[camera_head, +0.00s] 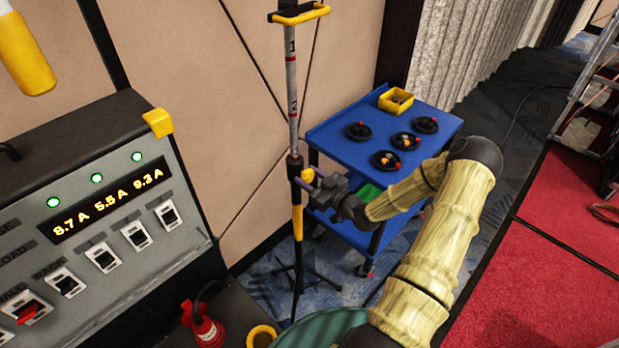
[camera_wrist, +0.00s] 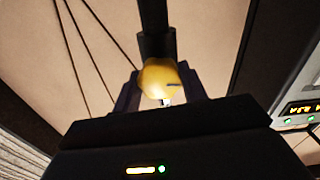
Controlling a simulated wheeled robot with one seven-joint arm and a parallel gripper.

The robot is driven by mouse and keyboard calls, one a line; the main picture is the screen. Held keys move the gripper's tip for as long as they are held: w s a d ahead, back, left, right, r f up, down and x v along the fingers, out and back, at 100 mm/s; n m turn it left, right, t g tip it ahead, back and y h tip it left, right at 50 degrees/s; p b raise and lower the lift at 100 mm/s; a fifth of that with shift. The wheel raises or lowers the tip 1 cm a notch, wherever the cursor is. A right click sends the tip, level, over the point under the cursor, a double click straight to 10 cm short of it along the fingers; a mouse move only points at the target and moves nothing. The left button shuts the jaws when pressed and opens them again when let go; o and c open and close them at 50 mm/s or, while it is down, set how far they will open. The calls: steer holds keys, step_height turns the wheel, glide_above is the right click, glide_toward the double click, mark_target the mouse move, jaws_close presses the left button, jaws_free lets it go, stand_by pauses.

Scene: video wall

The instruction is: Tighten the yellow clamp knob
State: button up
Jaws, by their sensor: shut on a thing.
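The yellow clamp knob (camera_wrist: 158,80) sits between the two dark fingers of my gripper (camera_wrist: 165,92) in the wrist view, with a dark pole part behind it. In the head view the knob (camera_head: 307,175) shows as a small yellow spot at the collar of the upright pole (camera_head: 293,110). My gripper (camera_head: 318,186) reaches it from the right and is shut on it. The fingers hide part of the knob, and I cannot tell how tight the clamp is. The pole has a red-marked grey upper tube and a yellow-and-black lower part on a tripod foot.
A blue cart (camera_head: 338,128) with several black reels and a yellow bin (camera_head: 396,100) stands right behind the pole. A grey power box (camera_head: 120,190) with lit readouts fills the left. Red carpet lies at right.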

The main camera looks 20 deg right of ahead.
steer(key=shift+m, duration=0.3)
steer(key=m+b, duration=0.1)
steer(key=m, duration=0.1)
steer(key=shift+m, duration=0.4)
steer(key=m+b, duration=0.1)
steer(key=m, duration=0.8)
steer(key=shift+d+m, duration=0.1)
steer(key=shift+m, duration=1.8)
steer(key=o, duration=1)
steer(key=shift+s+f, duration=0.1)
